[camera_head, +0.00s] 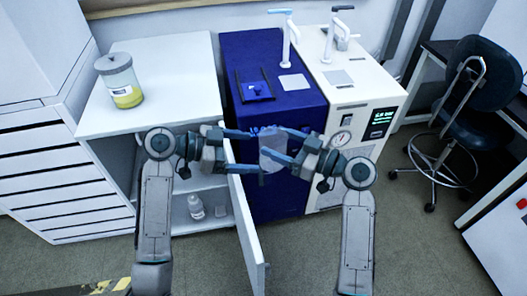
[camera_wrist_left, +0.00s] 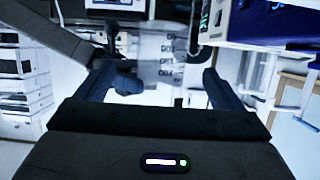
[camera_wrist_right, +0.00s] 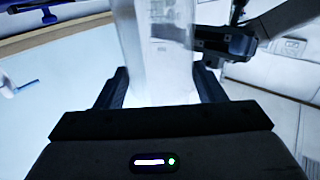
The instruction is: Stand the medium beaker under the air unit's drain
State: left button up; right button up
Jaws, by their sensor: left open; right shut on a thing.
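A clear beaker with dark graduation marks (camera_head: 272,148) is held in the air in front of the units. My right gripper (camera_head: 275,142) is shut on it, and its wall stands between the fingers in the right wrist view (camera_wrist_right: 160,55). My left gripper (camera_head: 254,151) is open at the beaker's left side. In the left wrist view the marked beaker wall (camera_wrist_left: 162,62) shows between and beyond the open fingers; contact cannot be told. The white unit with a round gauge and green display (camera_head: 352,125), seemingly the air unit, stands behind right. Its drain cannot be made out.
A blue unit (camera_head: 270,60) stands left of the white one; both carry tall taps. A white cabinet (camera_head: 165,60) bears a lidded jar of yellow liquid (camera_head: 121,82). Its open door (camera_head: 246,225) juts forward below my grippers. A chair (camera_head: 475,95) stands right.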

pick_arm(q)
jog(key=x, duration=0.6)
jog(key=c, duration=1.1)
jog(key=shift+c, duration=0.5)
pick_arm(e)
jog(key=o, duration=1.1)
jog(key=shift+d, duration=0.1)
